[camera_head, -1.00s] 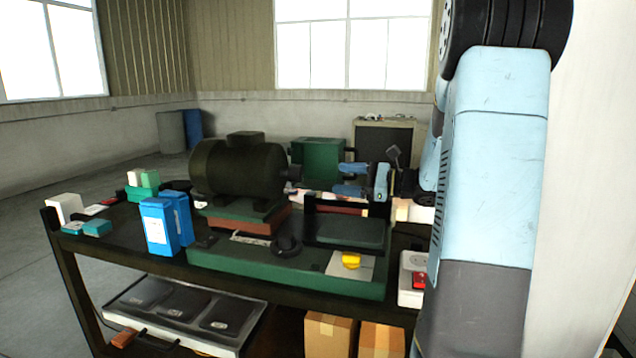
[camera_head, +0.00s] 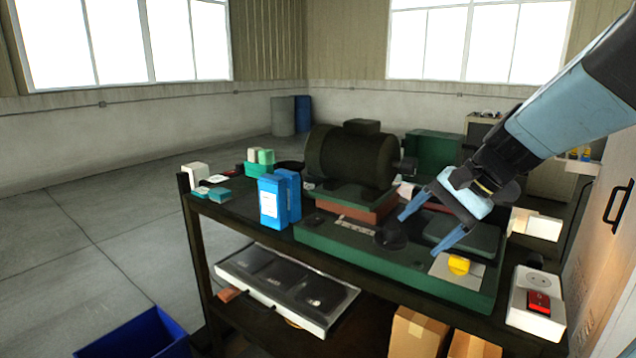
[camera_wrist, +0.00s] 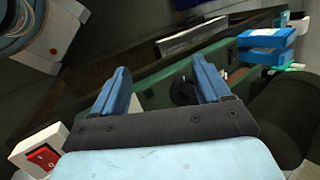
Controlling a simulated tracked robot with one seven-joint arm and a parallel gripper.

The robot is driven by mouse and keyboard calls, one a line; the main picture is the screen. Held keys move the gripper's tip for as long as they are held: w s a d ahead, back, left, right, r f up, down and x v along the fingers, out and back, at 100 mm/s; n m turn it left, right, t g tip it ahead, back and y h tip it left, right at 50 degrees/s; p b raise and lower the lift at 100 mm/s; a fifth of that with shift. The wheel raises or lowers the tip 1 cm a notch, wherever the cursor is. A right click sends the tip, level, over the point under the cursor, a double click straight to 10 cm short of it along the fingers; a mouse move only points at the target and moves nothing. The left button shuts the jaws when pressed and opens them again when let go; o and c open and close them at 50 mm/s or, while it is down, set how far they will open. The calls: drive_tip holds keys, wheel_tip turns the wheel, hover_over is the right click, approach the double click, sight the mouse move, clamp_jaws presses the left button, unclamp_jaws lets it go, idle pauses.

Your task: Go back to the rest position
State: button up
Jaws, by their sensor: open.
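My gripper (camera_head: 431,226) is open, with its two blue fingers spread and pointing down and left, above the right part of the green machine base (camera_head: 390,262). Nothing shows between the fingers. In the wrist view, my gripper (camera_wrist: 160,85) also shows open and empty, with the green base and a round black knob (camera_wrist: 183,91) beyond the fingertips. My arm comes in from the upper right. Whether the fingertips touch anything below cannot be told for sure; they look clear of it.
A dark motor (camera_head: 350,158) stands on the base. Blue boxes (camera_head: 272,202) stand to its left. A yellow knob (camera_head: 459,265) and a socket box with a red switch (camera_head: 537,300) are at the right. A blue bin (camera_head: 135,335) is on the floor.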

drive_tip(key=s+d+r+n+t+h, duration=0.1)
drive_tip(key=s+d+n+t+h, duration=0.2)
drive_tip(key=s+n+h, duration=0.3)
drive_tip(key=s+d+n, duration=0.1)
drive_tip(key=s, duration=0.2)
drive_tip(key=shift+s+r+n+h, duration=0.15)
drive_tip(key=shift+r+n+h, duration=0.15)
drive_tip(key=shift+r+n, duration=0.1)
drive_tip(key=shift+c, duration=0.3)
